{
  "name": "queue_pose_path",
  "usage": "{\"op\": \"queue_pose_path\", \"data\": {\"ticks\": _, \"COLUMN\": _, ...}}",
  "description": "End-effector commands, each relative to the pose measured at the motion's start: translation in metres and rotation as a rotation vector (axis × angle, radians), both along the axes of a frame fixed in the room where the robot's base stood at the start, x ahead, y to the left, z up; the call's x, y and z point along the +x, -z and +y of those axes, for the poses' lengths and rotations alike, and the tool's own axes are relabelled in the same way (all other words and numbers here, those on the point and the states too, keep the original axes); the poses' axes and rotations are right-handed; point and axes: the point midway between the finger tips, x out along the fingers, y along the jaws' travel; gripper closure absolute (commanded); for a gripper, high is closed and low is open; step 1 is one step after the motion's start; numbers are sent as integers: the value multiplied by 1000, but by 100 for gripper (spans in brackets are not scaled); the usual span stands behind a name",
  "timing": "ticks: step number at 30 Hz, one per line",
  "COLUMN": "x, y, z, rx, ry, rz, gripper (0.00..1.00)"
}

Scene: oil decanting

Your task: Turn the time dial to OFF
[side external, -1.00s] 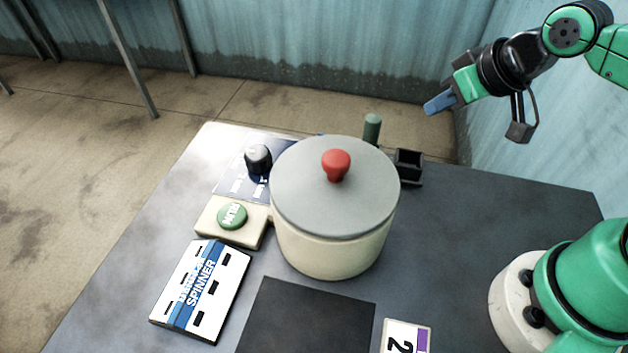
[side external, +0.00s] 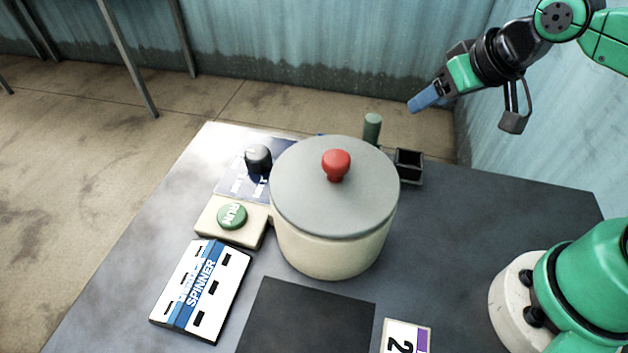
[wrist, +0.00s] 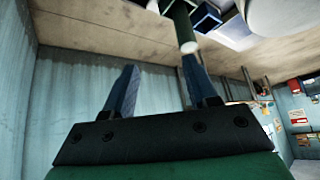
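My gripper (side external: 416,104) is in the air at the upper right, well apart from the dial, beyond the pot. In the wrist view its two blue fingers (wrist: 160,70) stand apart with nothing between them. The dial cannot be made out in the wrist view.
A cream pot (side external: 330,247) with grey lid and red knob (side external: 336,163) stands between gripper and dial. A green cylinder (side external: 372,128) and black open box (side external: 409,166) stand behind it. A green RUN button (side external: 232,215) and SPINNER board (side external: 201,290) lie at left.

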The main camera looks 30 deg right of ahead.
Motion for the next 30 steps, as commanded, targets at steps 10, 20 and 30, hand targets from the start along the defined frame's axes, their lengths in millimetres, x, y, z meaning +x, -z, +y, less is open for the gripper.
{"op": "queue_pose_path", "data": {"ticks": 10, "x": 74, "y": -27, "z": 60, "rx": 275, "ry": 399, "rz": 240, "gripper": 12}}
{"op": "queue_pose_path", "data": {"ticks": 20, "x": 133, "y": 12, "z": 147, "rx": 389, "ry": 911, "rz": 453, "gripper": 12}}
{"op": "queue_pose_path", "data": {"ticks": 30, "x": 143, "y": 61, "z": 200, "rx": 383, "ry": 1256, "rz": 514, "gripper": 12}}
